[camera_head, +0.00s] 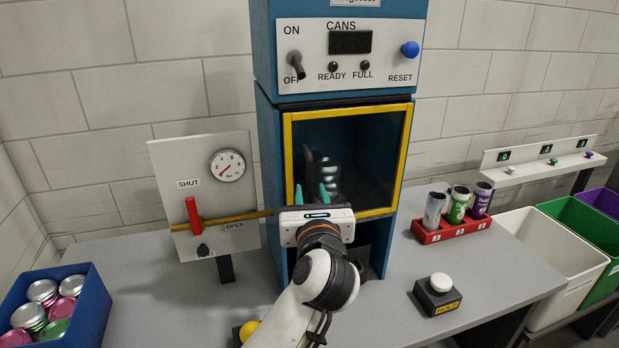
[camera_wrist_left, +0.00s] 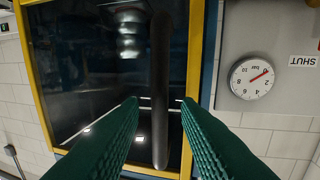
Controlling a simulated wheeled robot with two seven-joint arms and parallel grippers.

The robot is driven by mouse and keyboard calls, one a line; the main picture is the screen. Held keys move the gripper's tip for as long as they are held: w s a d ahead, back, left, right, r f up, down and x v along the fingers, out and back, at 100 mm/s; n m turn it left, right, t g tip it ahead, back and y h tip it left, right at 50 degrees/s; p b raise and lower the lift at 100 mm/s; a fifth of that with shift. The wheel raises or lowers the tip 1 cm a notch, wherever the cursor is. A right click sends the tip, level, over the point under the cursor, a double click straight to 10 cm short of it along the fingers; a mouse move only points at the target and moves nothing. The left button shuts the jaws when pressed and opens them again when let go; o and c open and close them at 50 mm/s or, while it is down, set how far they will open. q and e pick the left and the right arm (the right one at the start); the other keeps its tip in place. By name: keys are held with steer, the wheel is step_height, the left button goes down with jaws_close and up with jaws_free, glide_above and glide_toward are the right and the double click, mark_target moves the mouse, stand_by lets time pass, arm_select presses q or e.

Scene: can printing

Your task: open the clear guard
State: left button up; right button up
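The clear guard (camera_head: 378,150) is a clear pane in a yellow frame on the front of the blue machine, and it looks closed. It also shows in the left wrist view (camera_wrist_left: 85,75), where the picture is upside down. Its upright black handle (camera_head: 308,165) is near the left side of the frame. My left gripper (camera_head: 311,192) is at the handle, fingers open. In the left wrist view the handle (camera_wrist_left: 160,85) lies between the two green fingers, with a gap on each side. A dark ribbed shape shows behind the pane. My right gripper is not in view.
A gauge panel (camera_head: 205,160) with a red lever (camera_head: 194,214) on a brass pipe stands left of the guard. A red rack (camera_head: 450,232) of cans and a HOLD button (camera_head: 437,292) are on the right. A blue bin (camera_head: 95,305) of lids is front left.

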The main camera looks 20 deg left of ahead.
mark_target(310, 189)
arm_select(q)
steer(key=shift+p+x, duration=0.35)
steer(key=shift+x, duration=1.2)
steer(key=shift+c, duration=0.2)
jaws_close()
